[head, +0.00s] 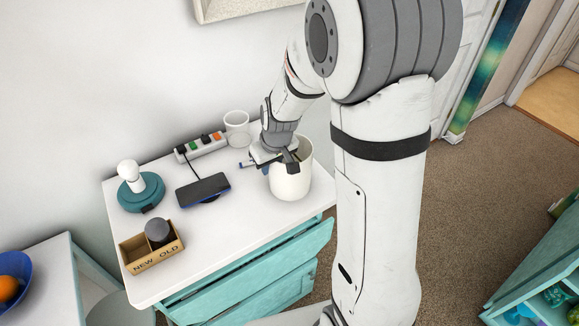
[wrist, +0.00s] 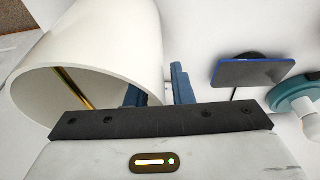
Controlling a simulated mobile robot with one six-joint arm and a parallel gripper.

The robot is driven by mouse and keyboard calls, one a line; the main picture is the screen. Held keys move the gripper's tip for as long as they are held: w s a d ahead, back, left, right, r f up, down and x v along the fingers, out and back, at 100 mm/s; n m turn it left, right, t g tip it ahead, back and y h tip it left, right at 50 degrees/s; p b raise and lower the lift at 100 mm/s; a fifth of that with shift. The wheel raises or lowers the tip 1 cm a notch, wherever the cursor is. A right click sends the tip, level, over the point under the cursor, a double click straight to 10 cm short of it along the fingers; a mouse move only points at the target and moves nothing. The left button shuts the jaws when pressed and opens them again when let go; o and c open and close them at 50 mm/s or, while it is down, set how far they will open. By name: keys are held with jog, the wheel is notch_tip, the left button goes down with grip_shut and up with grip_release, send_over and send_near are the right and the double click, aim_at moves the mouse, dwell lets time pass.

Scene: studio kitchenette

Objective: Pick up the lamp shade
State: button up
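The lamp shade (head: 291,184) is a plain white cylinder standing on the white top of the teal dresser, near its right end. In the wrist view the shade (wrist: 105,45) fills the left side, with its open rim toward me and a gold-coloured strip inside. My gripper (head: 275,163) is at the shade's rim. In the wrist view my gripper (wrist: 158,92) has its two blue fingers apart, one within the shade's opening and one outside its wall. Whether either finger touches the wall is unclear. The teal lamp base (head: 141,194) with a bare white bulb stands at the left.
A dark phone-like device (head: 203,189) lies left of the shade. A power strip (head: 201,147) and a white cup (head: 237,123) are behind. A cardboard box (head: 151,252) marked NEW and OLD holds a dark round thing at the front. The dresser top (head: 225,240) is clear at front centre.

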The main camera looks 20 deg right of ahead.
grip_shut()
jog(key=shift+r, duration=0.1)
